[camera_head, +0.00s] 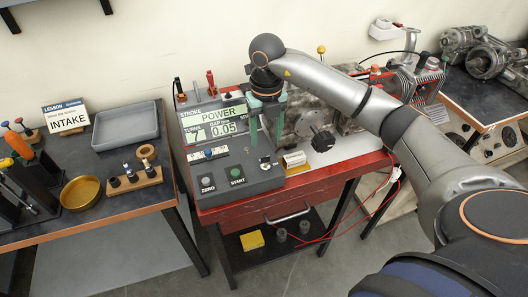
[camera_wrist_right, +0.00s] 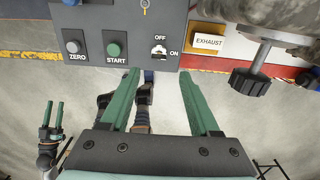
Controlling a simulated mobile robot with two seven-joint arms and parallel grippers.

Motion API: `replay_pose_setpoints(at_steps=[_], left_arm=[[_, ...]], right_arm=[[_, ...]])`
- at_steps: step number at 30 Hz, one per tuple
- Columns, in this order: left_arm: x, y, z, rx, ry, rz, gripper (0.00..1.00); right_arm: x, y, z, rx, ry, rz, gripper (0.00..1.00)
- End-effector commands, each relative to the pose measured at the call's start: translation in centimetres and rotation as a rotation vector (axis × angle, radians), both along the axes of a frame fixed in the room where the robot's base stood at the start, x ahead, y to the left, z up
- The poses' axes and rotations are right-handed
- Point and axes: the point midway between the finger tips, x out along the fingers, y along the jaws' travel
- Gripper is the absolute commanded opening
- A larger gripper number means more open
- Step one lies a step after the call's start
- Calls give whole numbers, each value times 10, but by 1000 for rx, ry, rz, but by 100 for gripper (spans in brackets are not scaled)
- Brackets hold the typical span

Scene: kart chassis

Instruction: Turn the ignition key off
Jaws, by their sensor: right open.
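The ignition switch (camera_wrist_right: 157,55) is on the grey control panel (camera_wrist_right: 100,22), right of the START button, with OFF printed above it and ON to its right. It also shows in the head view (camera_head: 264,163). Which mark the small pale key points at is too small to tell. My right gripper (camera_wrist_right: 158,75) is open and empty, with its green fingertips spread to either side below the switch in the wrist view. In the head view it hangs over the panel (camera_head: 265,135). My left gripper (camera_wrist_right: 53,106) shows small at the left of the wrist view, its fingers apart and empty.
The ZERO button (camera_wrist_right: 74,46) and START button (camera_wrist_right: 115,49) are left of the switch. An EXHAUST sign (camera_wrist_right: 207,40) and a black knob (camera_wrist_right: 250,81) are to its right. A display (camera_head: 217,123) stands behind the panel. The red bench (camera_head: 300,190) carries these.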

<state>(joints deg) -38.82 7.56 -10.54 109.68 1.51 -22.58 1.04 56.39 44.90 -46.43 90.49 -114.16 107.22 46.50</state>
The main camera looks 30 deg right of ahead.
Motion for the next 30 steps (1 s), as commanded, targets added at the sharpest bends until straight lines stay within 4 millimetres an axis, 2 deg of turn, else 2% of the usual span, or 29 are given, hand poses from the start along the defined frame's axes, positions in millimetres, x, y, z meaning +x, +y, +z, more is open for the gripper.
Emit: replay_pose_setpoints(at_steps=[1,6,12,24,30], left_arm=[[0,0,3,0,1,0,50],[0,0,6,0,1,0,50],[-1,0,8,0,1,-1,50],[-1,0,8,-1,2,0,50],[-1,0,8,0,2,1,50]], right_arm=[[-1,0,-12,0,6,0,62],[-1,1,-44,2,5,1,62],[0,1,-68,2,1,1,62],[0,1,-75,2,0,2,61],[0,1,-75,2,0,2,39]])
